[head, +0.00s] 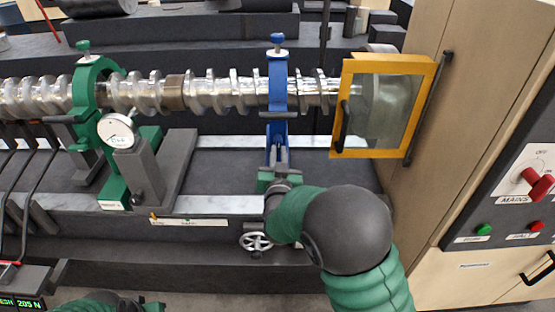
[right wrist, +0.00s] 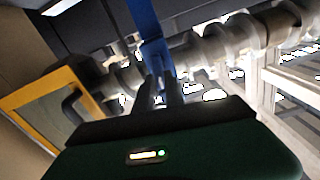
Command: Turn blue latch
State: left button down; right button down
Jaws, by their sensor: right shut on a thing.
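My right gripper (head: 279,152) reaches up from below and is shut on this blue part, under the shaft. In the right wrist view its two dark fingers (right wrist: 165,85) meet at the lower end of the blue part. Which piece is the latch is hard to tell. Only a green piece of my left arm shows at the bottom left.
The silver screw shaft (head: 211,90) runs across the back. A yellow-framed guard (head: 434,75) stands right of the blue stand, close to a wooden cabinet (head: 468,60). A green stand (head: 88,97) and a dial gauge (head: 117,130) are at left. A handwheel (head: 256,242) sits below.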

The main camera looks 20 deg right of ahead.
jog(key=m+b, duration=0.5)
jog(key=b, duration=0.1)
jog(key=d+m+b, duration=0.1)
jog(key=m+b, duration=0.5)
jog(key=b, duration=0.1)
jog(key=r+m+b, duration=0.1)
jog(key=m+b, duration=0.4)
jog(key=b, duration=0.1)
jog(key=shift+d+m, duration=0.25)
jog(key=shift+m, duration=0.05)
jog(key=shift+r+b, duration=0.1)
jog(key=shift+b, duration=0.2)
jog(key=c, duration=1.4)
grip_release()
jog(key=shift+a, duration=0.1)
jog(key=shift+f, duration=0.2)
